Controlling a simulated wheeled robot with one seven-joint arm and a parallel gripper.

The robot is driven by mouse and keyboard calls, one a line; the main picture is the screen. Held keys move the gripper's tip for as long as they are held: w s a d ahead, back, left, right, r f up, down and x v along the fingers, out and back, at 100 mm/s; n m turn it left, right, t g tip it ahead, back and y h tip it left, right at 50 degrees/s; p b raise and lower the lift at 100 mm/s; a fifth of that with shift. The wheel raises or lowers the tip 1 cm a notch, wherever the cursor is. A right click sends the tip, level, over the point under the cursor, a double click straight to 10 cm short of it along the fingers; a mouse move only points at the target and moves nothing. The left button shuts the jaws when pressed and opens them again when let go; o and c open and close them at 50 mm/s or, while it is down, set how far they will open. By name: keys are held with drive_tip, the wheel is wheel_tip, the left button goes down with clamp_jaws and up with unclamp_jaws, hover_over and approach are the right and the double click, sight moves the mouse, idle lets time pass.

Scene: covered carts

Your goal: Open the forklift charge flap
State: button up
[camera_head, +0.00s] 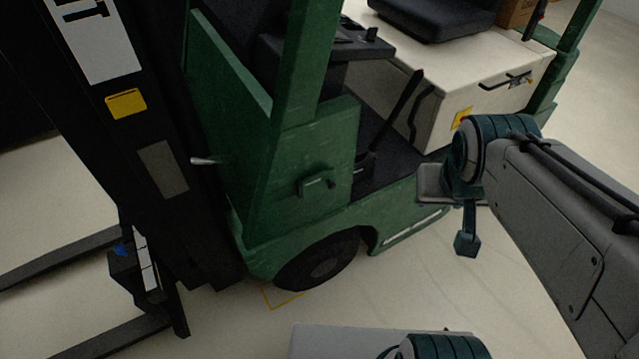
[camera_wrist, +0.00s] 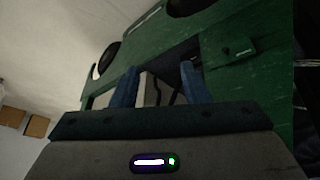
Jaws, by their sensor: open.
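The forklift (camera_head: 285,130) is green and stands in the middle of the head view. A small green flap (camera_head: 316,183) with a dark catch at its right sits on its front side panel, above the wheel. It looks closed against the panel. I take it for the charge flap. It also shows in the wrist view at the upper right (camera_wrist: 238,49). My gripper (camera_wrist: 160,85) is open and empty, its two blue fingers apart. In the head view my gripper (camera_head: 460,215) hangs to the right of the flap, well apart from it, beside the forklift's step.
The black mast (camera_head: 160,130) and forks (camera_head: 60,245) stand at the left. A dark lever (camera_head: 400,110) rises by the cream seat box (camera_head: 450,90), which has its own latch. Bare floor (camera_head: 430,270) lies in front of the forklift. Brown boxes (camera_wrist: 38,126) show in the wrist view.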

drive_tip(key=w+d+f+t+h+b, duration=0.2)
drive_tip(key=w+d+f+t+b, duration=0.15)
drive_tip(key=w+f+b, duration=0.4)
drive_tip(key=n+t+y+b, duration=0.3)
drive_tip(key=n+y+b, duration=0.55)
drive_tip(key=b, duration=0.85)
approach(333, 187)
drive_tip(key=shift+m+y, duration=0.75)
drive_tip(key=shift+y, duration=0.2)
drive_tip(key=p+x, duration=0.1)
drive_tip(key=x, duration=0.1)
drive_tip(key=p+x, duration=0.2)
drive_tip(key=x, duration=0.1)
drive_tip(key=d+f+p+x, duration=0.1)
drive_tip(key=p+x, duration=0.1)
drive_tip(key=shift+w, duration=0.3)
drive_tip(key=shift+w+a+f, duration=0.2)
drive_tip(key=shift+w+a, duration=0.1)
drive_tip(key=shift+w, duration=0.2)
